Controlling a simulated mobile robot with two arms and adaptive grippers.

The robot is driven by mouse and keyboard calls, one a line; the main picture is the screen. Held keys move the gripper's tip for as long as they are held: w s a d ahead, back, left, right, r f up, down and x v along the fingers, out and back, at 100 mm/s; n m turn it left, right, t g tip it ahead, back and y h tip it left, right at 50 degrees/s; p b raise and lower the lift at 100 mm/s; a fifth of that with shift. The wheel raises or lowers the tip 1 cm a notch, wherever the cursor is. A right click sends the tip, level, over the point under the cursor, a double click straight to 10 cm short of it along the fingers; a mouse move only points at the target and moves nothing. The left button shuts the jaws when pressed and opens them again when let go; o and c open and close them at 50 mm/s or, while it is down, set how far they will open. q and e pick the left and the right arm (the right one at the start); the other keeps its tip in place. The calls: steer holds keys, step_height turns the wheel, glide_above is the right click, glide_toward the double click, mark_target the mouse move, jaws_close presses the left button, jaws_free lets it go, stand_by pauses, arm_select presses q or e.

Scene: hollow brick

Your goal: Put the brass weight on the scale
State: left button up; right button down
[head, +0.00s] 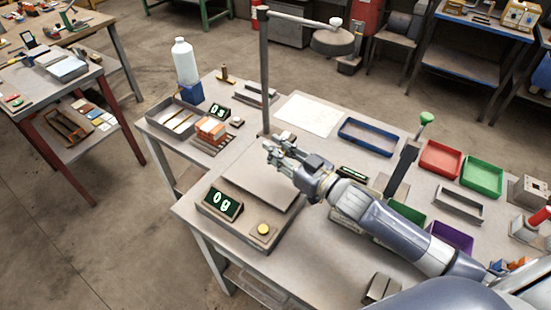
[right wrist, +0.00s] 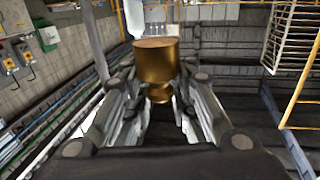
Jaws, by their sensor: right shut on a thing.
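The brass weight (right wrist: 156,62) stands between my right gripper's fingers in the right wrist view, its wide body above a narrower neck. My right gripper (right wrist: 157,98) is shut on it. In the head view the same gripper (head: 272,149) is over the far part of the scale's flat plate (head: 250,186); I cannot make out the weight there, and the height above the plate is hard to tell. The scale's display (head: 222,204) reads 0 g, and a yellow button (head: 263,229) sits at its front. My left gripper is not in view.
A lamp post (head: 264,75) rises just behind the scale. An orange brick (head: 211,130), a white bottle (head: 184,62) and a second display (head: 217,111) stand at the back left. Blue (head: 367,137), red (head: 440,158) and green (head: 482,174) trays lie to the right.

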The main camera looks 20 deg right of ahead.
steer(key=f, duration=0.4)
steer(key=shift+w, duration=0.2)
steer(key=shift+f, duration=0.15)
steer(key=c, duration=1.4)
jaws_free()
steer(key=shift+f, duration=0.15)
steer(key=shift+o, duration=0.5)
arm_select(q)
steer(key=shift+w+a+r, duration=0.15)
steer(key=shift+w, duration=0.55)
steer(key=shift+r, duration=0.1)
arm_select(e)
steer(key=shift+s, duration=0.1)
steer(key=shift+s+d, duration=0.2)
steer(key=shift+s, duration=0.1)
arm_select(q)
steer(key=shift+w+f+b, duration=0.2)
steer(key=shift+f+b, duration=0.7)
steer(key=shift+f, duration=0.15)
arm_select(e)
steer(key=v, duration=1.1)
